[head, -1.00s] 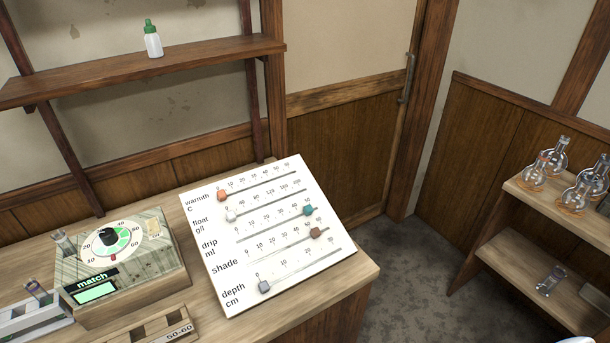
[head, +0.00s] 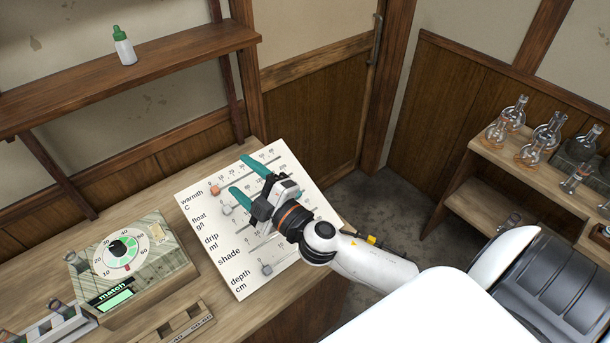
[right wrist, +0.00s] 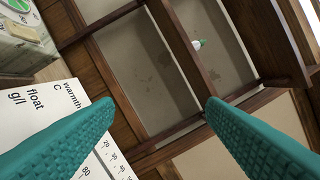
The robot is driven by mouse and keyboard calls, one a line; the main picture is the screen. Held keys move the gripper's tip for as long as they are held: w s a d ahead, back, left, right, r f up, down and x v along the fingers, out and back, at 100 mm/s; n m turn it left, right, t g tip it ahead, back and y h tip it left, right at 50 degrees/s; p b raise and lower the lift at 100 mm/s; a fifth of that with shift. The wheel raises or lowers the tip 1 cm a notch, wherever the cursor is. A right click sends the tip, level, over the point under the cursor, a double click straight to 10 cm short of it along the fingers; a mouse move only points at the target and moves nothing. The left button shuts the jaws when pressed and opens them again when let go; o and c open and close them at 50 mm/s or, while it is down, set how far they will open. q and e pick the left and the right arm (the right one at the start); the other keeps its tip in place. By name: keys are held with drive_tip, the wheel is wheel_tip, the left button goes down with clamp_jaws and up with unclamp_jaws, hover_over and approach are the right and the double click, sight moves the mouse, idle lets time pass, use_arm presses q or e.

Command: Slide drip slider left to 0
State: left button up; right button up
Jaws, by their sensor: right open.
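The white slider board (head: 190,206) lies tilted on the bench, with rows for warmth, float, drip, shade and depth. The drip row's label (head: 211,240) shows at the left, but its teal knob is hidden behind my right gripper and arm. My right gripper (head: 239,173) is open and empty over the board's upper part, its teal fingers pointing to the upper left across the warmth and float rows. In the right wrist view the fingers are wide apart with nothing between them, and part of the board (right wrist: 40,125) shows at the lower left. My left gripper is not in view.
The orange warmth knob (head: 215,190), pale float knob (head: 227,210) and grey depth knob (head: 266,269) sit close by. A dial box (head: 150,268) stands left of the board. A shelf with a green-capped bottle (head: 124,46) is behind; flasks (head: 530,152) stand at right.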

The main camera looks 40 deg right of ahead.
drive_tip(key=a+r+n+g+y, duration=0.2)
drive_tip(key=a+n+y, duration=0.2)
drive_tip(key=n+y, duration=0.3)
drive_tip(key=n+g+h, duration=1.1)
drive_tip(key=n+g, duration=0.1)
drive_tip(key=n, duration=0.3)
approach(300, 195)
drive_tip(key=w+f, duration=0.2)
drive_tip(key=b+x, duration=0.4)
drive_tip(key=x, duration=0.1)
drive_tip(key=shift+a+f, duration=0.1)
drive_tip(key=shift+f, duration=0.3)
drive_tip(key=shift+w+f+b, duration=0.2)
drive_tip(key=shift+f+b, duration=0.2)
drive_tip(key=shift+b, duration=0.3)
